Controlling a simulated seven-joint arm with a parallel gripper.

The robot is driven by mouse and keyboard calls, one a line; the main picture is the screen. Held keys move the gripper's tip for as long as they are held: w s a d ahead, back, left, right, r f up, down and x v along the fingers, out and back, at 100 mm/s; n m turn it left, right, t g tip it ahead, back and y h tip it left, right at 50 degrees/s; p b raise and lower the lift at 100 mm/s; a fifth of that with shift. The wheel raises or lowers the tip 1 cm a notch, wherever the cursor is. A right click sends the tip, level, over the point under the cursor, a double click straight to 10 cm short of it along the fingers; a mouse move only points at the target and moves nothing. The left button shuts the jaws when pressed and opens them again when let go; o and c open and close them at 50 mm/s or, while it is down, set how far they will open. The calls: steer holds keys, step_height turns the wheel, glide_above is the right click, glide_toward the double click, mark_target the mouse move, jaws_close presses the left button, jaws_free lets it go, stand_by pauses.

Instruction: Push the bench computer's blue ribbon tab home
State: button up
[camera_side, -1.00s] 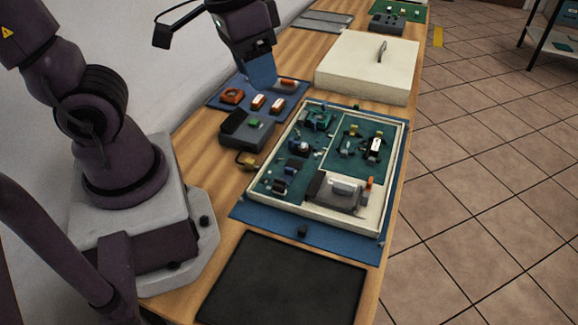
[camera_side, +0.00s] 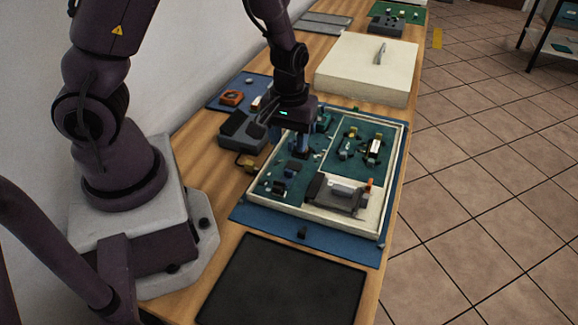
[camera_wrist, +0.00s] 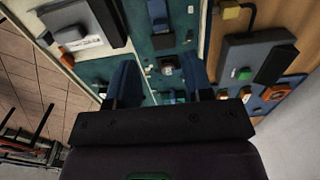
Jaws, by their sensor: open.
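The bench computer is an open cream-framed case (camera_side: 392,190) with green boards, lying on a blue mat. My gripper (camera_side: 303,153) is over the left board, pointing down, with its fingertips low among the parts. In the wrist view my gripper (camera_wrist: 161,85) shows two blue fingers spread apart. A small dark part with a pale top (camera_wrist: 167,68) lies between and beyond them. A blue part (camera_wrist: 158,12) stands on the board farther off. I cannot tell for certain which part is the ribbon tab; contact with it cannot be made out.
A grey box (camera_side: 240,130) with a cable and yellow plug stands left of the case. A cream lid (camera_side: 365,70) with a handle lies behind it. An orange part (camera_side: 231,97) sits on a blue mat. A black mat (camera_side: 285,280) in front is clear.

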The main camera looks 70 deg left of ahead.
mark_target(289, 170)
step_height(289, 170, down, 8)
steer(key=shift+f, duration=0.2)
